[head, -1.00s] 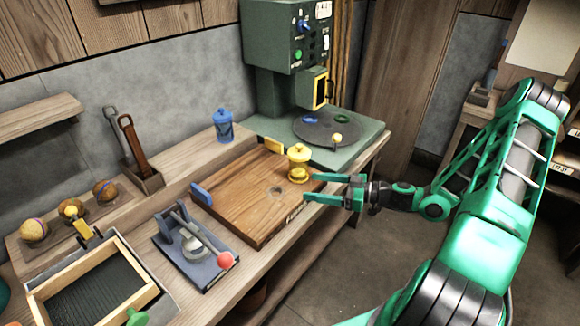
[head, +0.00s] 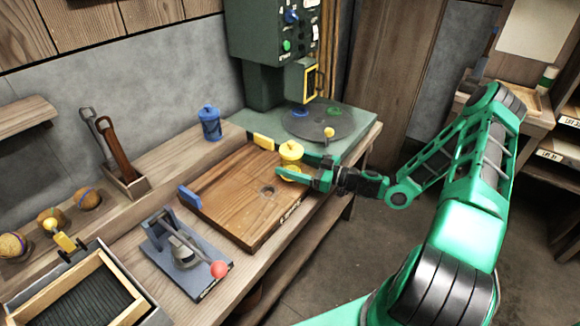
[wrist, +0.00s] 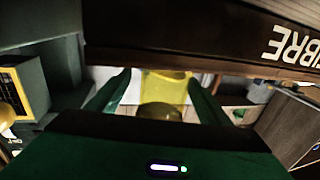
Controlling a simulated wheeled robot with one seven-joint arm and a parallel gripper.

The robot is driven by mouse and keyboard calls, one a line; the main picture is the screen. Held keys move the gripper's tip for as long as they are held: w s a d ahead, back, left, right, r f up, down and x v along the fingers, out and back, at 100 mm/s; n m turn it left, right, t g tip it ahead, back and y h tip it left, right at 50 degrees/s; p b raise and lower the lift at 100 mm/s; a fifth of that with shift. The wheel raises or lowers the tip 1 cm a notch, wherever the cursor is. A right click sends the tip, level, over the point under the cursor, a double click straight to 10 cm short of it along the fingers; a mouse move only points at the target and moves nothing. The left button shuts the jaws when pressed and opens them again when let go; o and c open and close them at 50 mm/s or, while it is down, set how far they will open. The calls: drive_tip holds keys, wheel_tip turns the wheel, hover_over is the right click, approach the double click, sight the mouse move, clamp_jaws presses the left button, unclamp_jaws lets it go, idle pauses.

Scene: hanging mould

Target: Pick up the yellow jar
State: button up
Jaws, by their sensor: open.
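The yellow lidded jar (head: 291,152) stands upright near the right far corner of the wooden board (head: 232,197). My gripper (head: 294,170) is at the jar's right side, with its green fingers reaching toward the jar and covering part of its lower body. In the wrist view the yellow jar (wrist: 166,88) shows between the two fingers of my open gripper (wrist: 160,78), with a gap on each side. I cannot tell whether either finger touches it.
A blue jar (head: 209,123) stands behind the board. A green machine (head: 272,50) with a dark round turntable (head: 318,121) is at the back right. A blue press with a red knob (head: 186,252) sits in front left. Floor is open at right.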

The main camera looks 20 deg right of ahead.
drive_tip(key=x, duration=0.4)
drive_tip(key=shift+s+a+r, duration=0.15)
drive_tip(key=shift+a, duration=0.1)
drive_tip(key=c, duration=1.4)
drive_tip(key=shift+r, duration=0.15)
